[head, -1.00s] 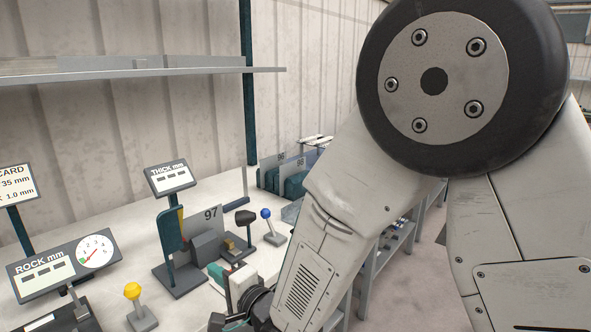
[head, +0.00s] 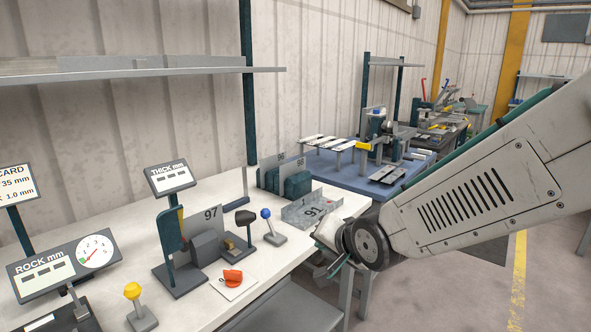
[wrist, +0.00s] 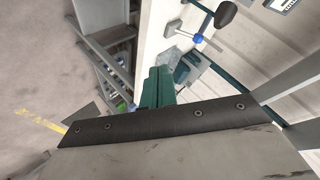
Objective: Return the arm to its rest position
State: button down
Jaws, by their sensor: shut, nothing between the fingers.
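My arm reaches in from the right edge of the head view and ends at the front edge of the white bench (head: 110,222). My gripper (head: 334,266) hangs just past that edge, small and partly hidden by my wrist. In the wrist view its green fingers (wrist: 158,86) are together with nothing between them. They are apart from the bench and its levers.
A blue table (head: 345,180) stands behind. Floor at right is open.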

jog(key=s+d+r+n+g+h, duration=0.2)
jog(key=s+d+r+g+h, duration=0.15)
jog(key=s+d, duration=0.8)
jog(key=s+d+n+g, duration=0.1)
jog(key=s+d, duration=0.3)
jog(key=s, duration=0.4)
jog(key=s+d+r+n+g+h, duration=0.1)
jog(key=s+d+g, duration=0.3)
jog(key=s, duration=0.3)
jog(key=shift+s+d+r+n, duration=0.25)
jog(key=shift+s+d+n, duration=0.15)
jog(key=shift+d, duration=0.1)
